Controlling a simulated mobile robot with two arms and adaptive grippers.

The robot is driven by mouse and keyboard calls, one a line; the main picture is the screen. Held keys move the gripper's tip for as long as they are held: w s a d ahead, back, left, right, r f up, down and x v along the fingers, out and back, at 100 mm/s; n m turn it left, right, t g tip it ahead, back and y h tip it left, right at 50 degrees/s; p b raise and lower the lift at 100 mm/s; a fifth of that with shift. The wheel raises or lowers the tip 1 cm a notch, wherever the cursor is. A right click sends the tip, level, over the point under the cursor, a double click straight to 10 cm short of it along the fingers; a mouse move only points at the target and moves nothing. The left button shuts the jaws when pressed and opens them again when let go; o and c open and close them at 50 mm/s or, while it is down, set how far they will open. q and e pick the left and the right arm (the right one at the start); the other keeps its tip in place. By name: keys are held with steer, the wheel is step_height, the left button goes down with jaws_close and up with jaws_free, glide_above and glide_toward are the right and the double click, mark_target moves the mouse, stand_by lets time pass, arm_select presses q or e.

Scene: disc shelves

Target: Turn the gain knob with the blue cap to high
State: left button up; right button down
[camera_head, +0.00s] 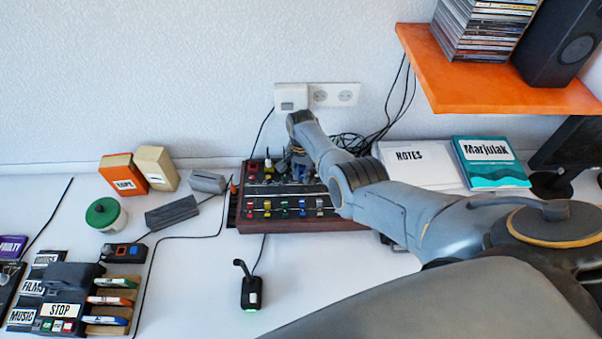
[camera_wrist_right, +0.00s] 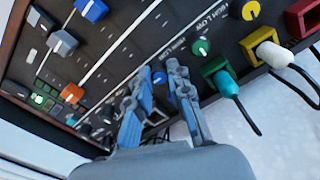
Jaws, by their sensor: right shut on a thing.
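The mixer (camera_head: 300,225) is a dark panel with a wooden frame and several coloured controls. In the right wrist view, the gain knob with the blue cap (camera_wrist_right: 160,78) sits in the row with a green-capped knob (camera_wrist_right: 201,47) and a yellow-capped knob (camera_wrist_right: 250,10). HIGH and LOW labels are printed by the row. My right gripper (camera_wrist_right: 160,70) is shut on the blue-capped knob, one finger on each side. In the head view my right gripper (camera_head: 297,165) is over the mixer's back part and hides the knob. I cannot tell where the knob's pointer stands. My left gripper is out of view.
Plugs with cables stand in sockets beside the knobs: a teal plug (camera_wrist_right: 227,84) and a white plug (camera_wrist_right: 272,53). An orange shelf (camera_head: 500,85) overhangs at the right. A notes box (camera_head: 415,165) lies right of the mixer. A black pedal-like device (camera_head: 251,292) lies in front.

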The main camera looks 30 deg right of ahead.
mark_target(301, 176)
steer(key=shift+m, duration=1)
steer(key=c, duration=1.2)
jaws_free()
step_height(301, 176, up, 12)
